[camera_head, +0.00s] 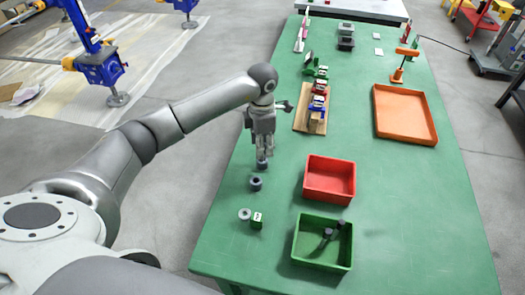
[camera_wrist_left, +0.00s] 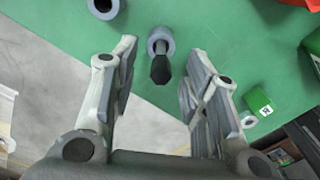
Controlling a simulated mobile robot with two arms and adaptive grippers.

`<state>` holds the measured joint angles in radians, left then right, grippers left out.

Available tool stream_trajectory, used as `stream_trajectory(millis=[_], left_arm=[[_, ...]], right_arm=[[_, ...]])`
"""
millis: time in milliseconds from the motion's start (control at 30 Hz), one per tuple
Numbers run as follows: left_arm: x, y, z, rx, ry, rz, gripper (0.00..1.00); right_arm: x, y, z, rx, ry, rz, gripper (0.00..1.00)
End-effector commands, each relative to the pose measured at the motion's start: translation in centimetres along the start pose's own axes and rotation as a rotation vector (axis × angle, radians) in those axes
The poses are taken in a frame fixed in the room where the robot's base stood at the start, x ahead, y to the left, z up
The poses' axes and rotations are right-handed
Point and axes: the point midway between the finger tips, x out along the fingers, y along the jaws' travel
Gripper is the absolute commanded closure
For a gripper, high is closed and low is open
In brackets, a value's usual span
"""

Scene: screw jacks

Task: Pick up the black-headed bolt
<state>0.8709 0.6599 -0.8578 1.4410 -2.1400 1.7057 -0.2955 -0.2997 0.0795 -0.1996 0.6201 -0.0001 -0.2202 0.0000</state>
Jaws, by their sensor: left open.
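The black-headed bolt (camera_wrist_left: 161,70) stands head-up in a grey ring-shaped holder (camera_wrist_left: 161,38) in the left wrist view, between the two finger lines. In the head view the holder seems to be the nearer of two small grey cylinders (camera_head: 256,184); the bolt is too small to make out clearly there. My left gripper (camera_head: 264,156) points down over the table, open, with nothing between its fingers touching them as far as I can see. A second, empty holder (camera_wrist_left: 103,7) is at the wrist view's top left; it seems to be the cylinder under my gripper (camera_head: 262,165). My right gripper is not in view.
A small green block (camera_head: 257,221) and a grey ring (camera_head: 245,214) lie nearer. A red bin (camera_head: 329,196) and a green bin (camera_head: 322,266) with dark bolts stand to the right. An orange tray (camera_head: 405,116) lies farther. The table's left edge is close.

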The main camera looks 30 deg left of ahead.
Motion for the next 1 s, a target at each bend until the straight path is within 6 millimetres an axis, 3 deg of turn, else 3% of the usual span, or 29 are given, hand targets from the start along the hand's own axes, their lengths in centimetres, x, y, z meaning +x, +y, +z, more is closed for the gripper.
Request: stream_trajectory(millis=[33,200,467,800,1000], left_arm=[[0.4,-0.2,0.0,0.0,0.001,-0.005,0.58],[2.4,-0.1,0.0,-0.001,0.0,-0.002,0.58],[2.8,-0.1,0.1,0.0,-0.002,0.0,0.58],[2.7,-0.1,0.1,0.0,-0.001,0.0,1.0],[2.7,-0.1,0.1,0.0,-0.002,0.0,1.0]], right_arm=[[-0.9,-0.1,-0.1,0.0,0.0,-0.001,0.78],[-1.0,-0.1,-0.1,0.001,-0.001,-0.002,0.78],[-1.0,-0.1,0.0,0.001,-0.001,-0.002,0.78],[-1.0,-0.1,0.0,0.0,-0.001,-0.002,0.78],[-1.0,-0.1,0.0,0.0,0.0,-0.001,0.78]])
